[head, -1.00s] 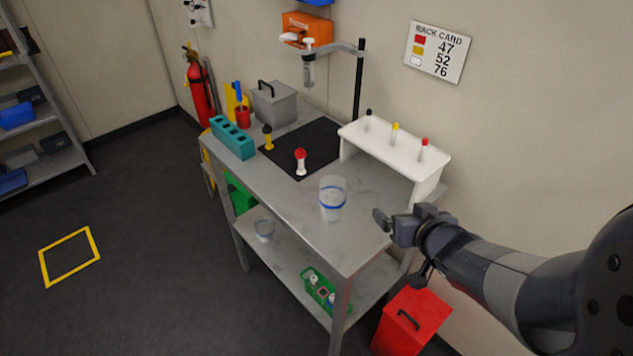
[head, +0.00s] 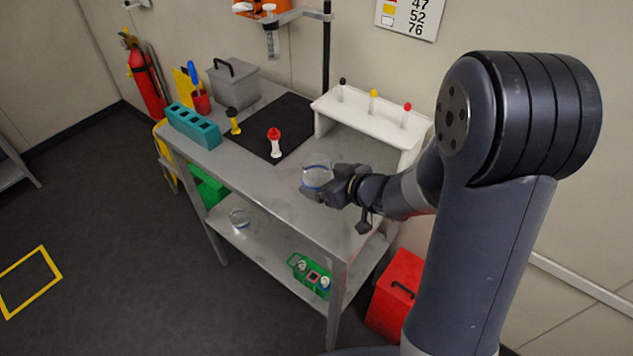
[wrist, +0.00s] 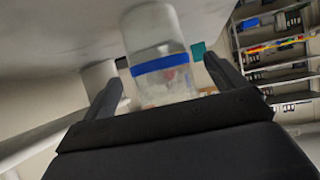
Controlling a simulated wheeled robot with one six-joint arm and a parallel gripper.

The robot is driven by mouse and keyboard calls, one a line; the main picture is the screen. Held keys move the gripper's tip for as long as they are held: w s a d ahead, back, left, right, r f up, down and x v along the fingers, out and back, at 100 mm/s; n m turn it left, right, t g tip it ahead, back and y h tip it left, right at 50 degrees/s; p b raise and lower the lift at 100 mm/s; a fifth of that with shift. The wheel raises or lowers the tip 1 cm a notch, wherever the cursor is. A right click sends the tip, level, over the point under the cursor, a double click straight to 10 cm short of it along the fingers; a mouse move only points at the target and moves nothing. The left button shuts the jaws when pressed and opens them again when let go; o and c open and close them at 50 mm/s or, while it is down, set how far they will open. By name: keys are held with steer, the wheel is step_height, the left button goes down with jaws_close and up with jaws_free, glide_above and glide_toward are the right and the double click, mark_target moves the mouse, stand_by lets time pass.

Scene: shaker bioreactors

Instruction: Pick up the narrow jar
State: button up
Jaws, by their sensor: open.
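A clear jar (head: 316,172) with a blue band stands upright on the grey metal table (head: 258,202), near its front right part. My gripper (head: 328,193) is at the jar, its fingers partly covering the jar's lower part in the head view. In the wrist view the jar (wrist: 158,60) stands between the two open fingers (wrist: 165,88), a little beyond or level with their tips. I cannot tell whether either finger touches it. A second clear vessel with a blue band (head: 239,217) sits on the lower shelf.
A white rack (head: 372,122) with several capped tubes stands behind the jar. A teal block (head: 193,126) is at the left. A red bin (head: 396,297) stands on the floor.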

steer(key=shift+x, duration=1.85)
steer(key=shift+r, duration=0.1)
steer(key=shift+c, duration=0.4)
steer(key=c, duration=1.1)
steer(key=shift+r, duration=0.1)
steer(key=shift+c, duration=0.2)
step_height(320, 180, up, 10)
steer(key=p, duration=0.3)
